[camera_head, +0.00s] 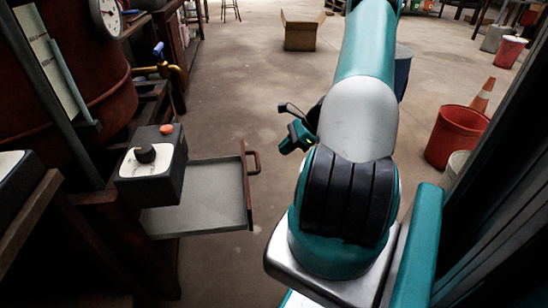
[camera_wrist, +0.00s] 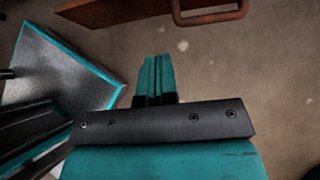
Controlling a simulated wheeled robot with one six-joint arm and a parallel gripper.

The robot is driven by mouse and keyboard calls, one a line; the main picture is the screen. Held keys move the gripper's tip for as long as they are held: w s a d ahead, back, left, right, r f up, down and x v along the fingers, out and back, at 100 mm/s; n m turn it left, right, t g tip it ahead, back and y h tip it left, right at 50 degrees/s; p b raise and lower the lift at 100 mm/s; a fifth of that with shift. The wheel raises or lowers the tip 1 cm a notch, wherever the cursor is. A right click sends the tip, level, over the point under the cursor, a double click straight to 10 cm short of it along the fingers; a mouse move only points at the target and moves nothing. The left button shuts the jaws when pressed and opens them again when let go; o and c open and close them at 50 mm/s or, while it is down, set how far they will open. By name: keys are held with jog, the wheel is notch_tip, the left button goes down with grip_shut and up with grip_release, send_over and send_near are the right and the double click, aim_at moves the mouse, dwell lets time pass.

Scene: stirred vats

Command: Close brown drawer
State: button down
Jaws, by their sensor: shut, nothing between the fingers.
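The brown drawer (camera_head: 246,190) is pulled well out of the dark brown bench at left in the head view. Its grey inside shows, looks empty, and its brown front carries a bar handle (camera_head: 254,160). In the wrist view the drawer front (camera_wrist: 130,12) crosses the top edge, with the handle (camera_wrist: 215,16) at upper right. My gripper (camera_wrist: 157,62) is shut and empty, with floor between its tips and the drawer front. In the head view my gripper (camera_head: 296,139) is partly hidden by my arm, to the right of the handle and apart from it.
A black control box (camera_head: 152,165) with a knob and an orange button stands above the drawer's left part. A large red-brown vat (camera_head: 70,75) with a gauge is at left. A red bucket (camera_head: 457,136) stands at right, an open cardboard box (camera_head: 301,36) farther back. Floor beyond the drawer is clear.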

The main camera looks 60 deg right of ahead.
aim_at(258, 165)
jog(key=w+a+f+b, duration=0.4)
jog(key=w+a+f, duration=0.1)
jog(key=w+a, duration=0.1)
jog(key=shift+w+a+f+b, duration=0.25)
jog(key=shift+w+f+b, duration=0.1)
jog(key=shift+w, duration=0.4)
